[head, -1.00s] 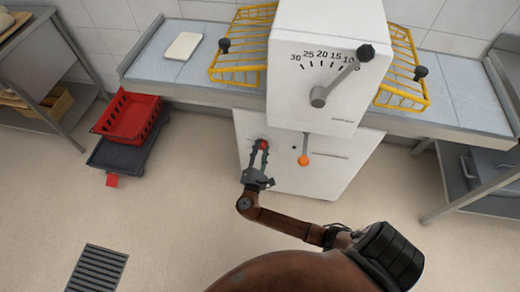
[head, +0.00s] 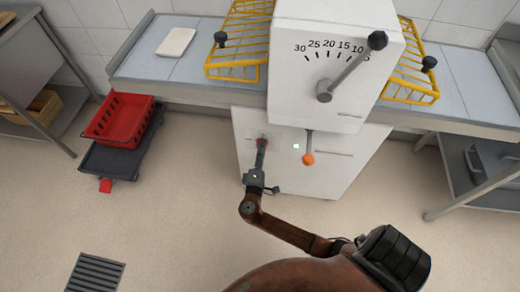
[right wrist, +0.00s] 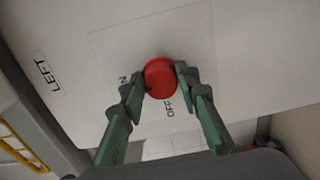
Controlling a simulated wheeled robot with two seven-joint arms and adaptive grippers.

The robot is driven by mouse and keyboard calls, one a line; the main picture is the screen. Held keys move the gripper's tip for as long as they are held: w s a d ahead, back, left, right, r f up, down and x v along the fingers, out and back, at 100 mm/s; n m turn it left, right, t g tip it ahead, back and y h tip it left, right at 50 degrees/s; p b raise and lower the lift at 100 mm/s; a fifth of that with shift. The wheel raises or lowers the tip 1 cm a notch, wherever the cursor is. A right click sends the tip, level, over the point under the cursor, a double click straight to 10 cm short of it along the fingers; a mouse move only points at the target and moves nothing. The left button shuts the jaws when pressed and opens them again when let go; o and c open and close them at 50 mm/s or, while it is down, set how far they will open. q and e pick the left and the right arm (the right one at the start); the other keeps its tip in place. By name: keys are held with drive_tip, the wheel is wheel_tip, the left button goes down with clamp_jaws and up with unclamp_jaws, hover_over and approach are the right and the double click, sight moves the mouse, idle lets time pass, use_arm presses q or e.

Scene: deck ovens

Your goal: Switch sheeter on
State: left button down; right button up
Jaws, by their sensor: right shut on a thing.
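The sheeter (head: 330,60) is a white machine with a scale dial, a grey lever (head: 350,70) and a lower cabinet (head: 340,165). A red round switch knob (right wrist: 160,78) is on its cabinet front, between "OFF" and a partly hidden label ending in "N". My right gripper (head: 262,145) is shut on the red knob, one finger on each side in the right wrist view (right wrist: 163,82). A small light (head: 296,146) on the cabinet shows pale green-white. My left gripper is out of view.
Yellow wire guards (head: 238,45) flank the sheeter head above its grey side tables (head: 150,65). A red crate (head: 122,118) sits on a dark dolly (head: 118,160) to the left. A metal table (head: 480,185) stands at right. The floor in front is open.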

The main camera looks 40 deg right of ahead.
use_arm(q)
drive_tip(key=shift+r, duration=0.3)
use_arm(e)
drive_tip(key=shift+s+d+f, duration=0.1)
drive_tip(key=shift+f, duration=0.05)
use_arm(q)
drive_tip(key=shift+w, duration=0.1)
use_arm(e)
drive_tip(key=shift+m, duration=0.3)
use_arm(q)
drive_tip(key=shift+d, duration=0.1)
use_arm(e)
drive_tip(key=o, duration=1)
drive_tip(key=shift+o, duration=0.8)
drive_tip(key=v, duration=1.2)
